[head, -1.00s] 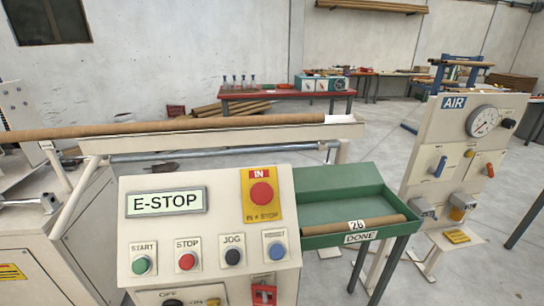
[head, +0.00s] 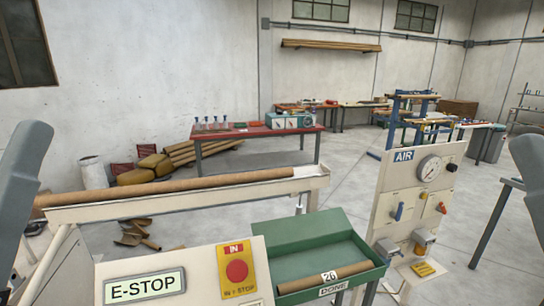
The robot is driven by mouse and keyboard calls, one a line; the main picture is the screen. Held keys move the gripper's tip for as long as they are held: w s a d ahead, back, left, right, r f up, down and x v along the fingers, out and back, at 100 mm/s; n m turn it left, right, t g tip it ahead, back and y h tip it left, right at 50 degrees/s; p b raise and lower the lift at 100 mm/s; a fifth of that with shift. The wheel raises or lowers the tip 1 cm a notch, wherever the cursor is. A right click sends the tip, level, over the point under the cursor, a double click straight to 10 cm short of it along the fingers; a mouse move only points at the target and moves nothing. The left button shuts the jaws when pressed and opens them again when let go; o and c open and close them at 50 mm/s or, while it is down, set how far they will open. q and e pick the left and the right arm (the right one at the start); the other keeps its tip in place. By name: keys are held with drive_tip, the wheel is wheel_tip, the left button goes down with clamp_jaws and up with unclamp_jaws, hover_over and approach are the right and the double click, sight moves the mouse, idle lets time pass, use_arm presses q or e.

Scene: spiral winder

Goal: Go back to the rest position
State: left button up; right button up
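Grey links of my own arms show at the left and right edges of the head view. Neither gripper is in the picture, so what they hold is hidden. The control panel (head: 200,262) stands at the bottom, with a lit E-STOP display (head: 144,287) and a red stop button (head: 237,271) on a yellow plate marked IN. A long brown tube (head: 170,187) lies along the cream rail (head: 200,205). A short tube labelled 26 (head: 300,282) lies in the green DONE tray (head: 283,233).
The AIR panel (head: 398,193) with gauge and levers stands right of the tray. A red-topped bench (head: 270,131) stands behind the rail. Paper scraps (head: 134,236) lie on the floor at left. Open floor (head: 345,170) shows between bench and AIR panel.

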use_arm(q)
wheel_tip(320, 180, up, 37)
drive_tip(key=h+p, duration=0.1)
drive_tip(key=p, duration=3.7)
drive_tip(key=shift+w+d+h, duration=0.3)
drive_tip(key=shift+d, duration=0.1)
drive_tip(key=shift+r, duration=0.1)
